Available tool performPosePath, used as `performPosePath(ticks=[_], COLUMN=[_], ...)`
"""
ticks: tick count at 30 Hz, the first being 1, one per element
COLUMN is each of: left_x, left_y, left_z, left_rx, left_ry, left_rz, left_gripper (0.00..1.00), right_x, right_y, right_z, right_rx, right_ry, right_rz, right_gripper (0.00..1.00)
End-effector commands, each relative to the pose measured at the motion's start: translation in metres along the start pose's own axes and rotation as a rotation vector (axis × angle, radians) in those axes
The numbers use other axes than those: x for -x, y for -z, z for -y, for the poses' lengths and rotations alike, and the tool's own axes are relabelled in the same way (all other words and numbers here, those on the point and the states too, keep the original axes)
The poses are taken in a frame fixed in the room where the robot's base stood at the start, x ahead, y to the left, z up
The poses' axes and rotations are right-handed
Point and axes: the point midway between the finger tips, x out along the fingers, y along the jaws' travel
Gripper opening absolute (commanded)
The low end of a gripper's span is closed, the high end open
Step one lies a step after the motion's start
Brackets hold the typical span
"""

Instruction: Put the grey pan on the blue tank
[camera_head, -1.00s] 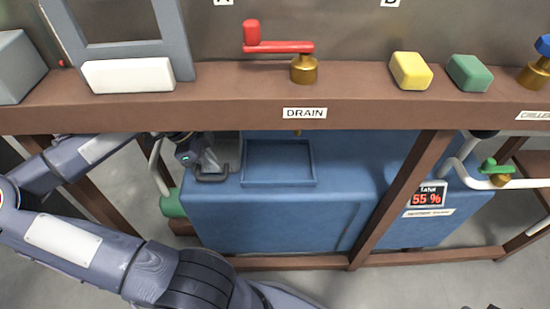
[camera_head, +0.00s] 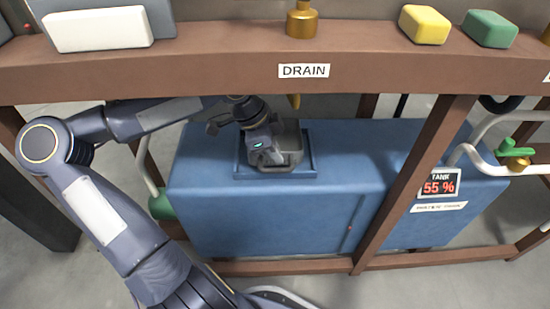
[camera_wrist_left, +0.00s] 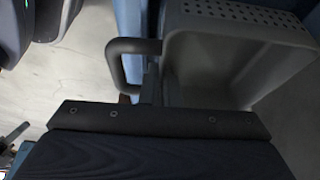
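The grey pan (camera_head: 292,142) is over the square blue raised rim (camera_head: 312,174) on top of the blue tank (camera_head: 215,215), under the drain nozzle. My left gripper (camera_head: 268,160) is at the pan's left side and appears shut on it. Whether the pan rests on the tank or hangs just above it, I cannot tell. In the left wrist view the pan (camera_wrist_left: 205,75) shows its open inside, a perforated ledge and a dark loop handle (camera_wrist_left: 113,62). The fingertips are mostly hidden there. My right gripper is not in view.
A brown frame beam with the DRAIN label (camera_head: 304,71) crosses above the tank. A slanted brown post (camera_head: 415,175) stands in front of the tank's right part, beside the 55 % display (camera_head: 439,184). The golden nozzle (camera_head: 295,101) hangs close above the pan.

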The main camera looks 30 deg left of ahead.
Motion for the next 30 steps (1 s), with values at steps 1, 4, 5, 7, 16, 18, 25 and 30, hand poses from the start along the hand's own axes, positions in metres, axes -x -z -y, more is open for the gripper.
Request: performPosePath(ticks=[1, 4, 5, 7, 16, 18, 25, 30], left_x=[-0.004, -0.003, -0.002, -0.002, -0.008, -0.01, -0.014, -0.014], left_y=[-0.002, -0.001, -0.001, -0.001, -0.004, -0.005, -0.006, -0.006], left_z=[0.0, 0.0, 0.0, 0.0, 0.0, 0.0, 0.0, 0.0], left_rx=[0.0, 0.0, 0.0, 0.0, 0.0, 0.0, 0.001, 0.0], left_ry=[0.001, 0.001, 0.001, 0.002, 0.001, 0.002, 0.002, 0.001], left_rz=[-0.002, -0.002, -0.002, -0.001, 0.001, 0.0, 0.0, 0.0], left_gripper=[0.0, 0.0, 0.0, 0.0, 0.0, 0.0, 0.06, 0.24], right_x=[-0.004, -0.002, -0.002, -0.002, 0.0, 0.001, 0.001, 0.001], right_y=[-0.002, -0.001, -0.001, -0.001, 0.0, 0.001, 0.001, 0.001], right_z=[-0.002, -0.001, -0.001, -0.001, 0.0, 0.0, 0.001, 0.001], right_rx=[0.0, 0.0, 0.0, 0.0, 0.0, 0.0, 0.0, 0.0], right_ry=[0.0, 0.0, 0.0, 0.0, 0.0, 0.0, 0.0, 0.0], right_rz=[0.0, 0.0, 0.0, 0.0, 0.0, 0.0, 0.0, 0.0], right_gripper=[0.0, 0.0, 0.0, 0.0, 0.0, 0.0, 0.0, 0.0])
